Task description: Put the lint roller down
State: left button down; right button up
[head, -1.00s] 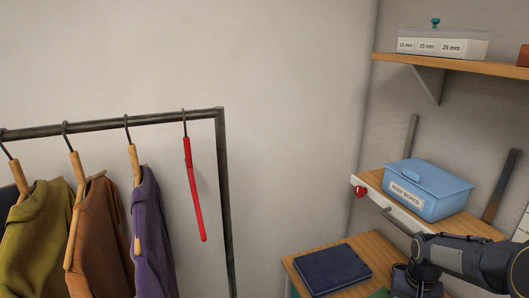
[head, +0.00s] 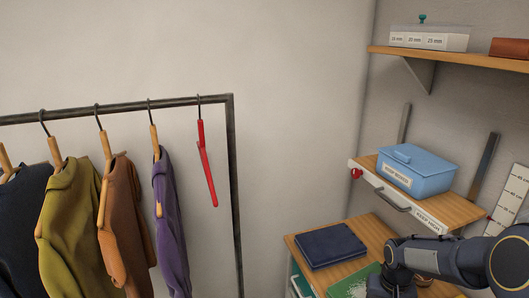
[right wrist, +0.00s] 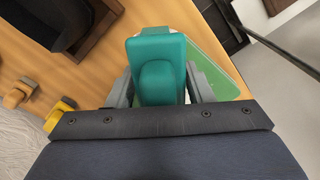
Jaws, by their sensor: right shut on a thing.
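The lint roller shows in the right wrist view as a teal handle (right wrist: 157,50). My right gripper (right wrist: 160,88) is shut on it, with a grey finger on each side. A green mat (right wrist: 215,75) lies behind and below the handle on the wooden surface; I cannot tell whether the roller touches it. In the head view the green mat (head: 340,286) shows at the bottom edge, beside my right arm. The roller's far end is mostly hidden. My left gripper is in neither view.
A dark blue folded item (head: 330,246) lies on the wooden worktop (head: 385,238). Garments and a red hanger (head: 206,165) hang at left. Yellow pieces (right wrist: 60,110) lie left of the gripper.

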jog(key=s+a+f+n+b, duration=0.1)
jog(key=a+f+n, duration=0.3)
jog(key=a, duration=0.8)
notch_tip(320, 180, down, 2)
jog(key=shift+f+b, duration=0.15)
jog(key=shift+b, duration=0.5)
jog(key=shift+s+a, duration=0.15)
jog(key=shift+a, duration=0.05)
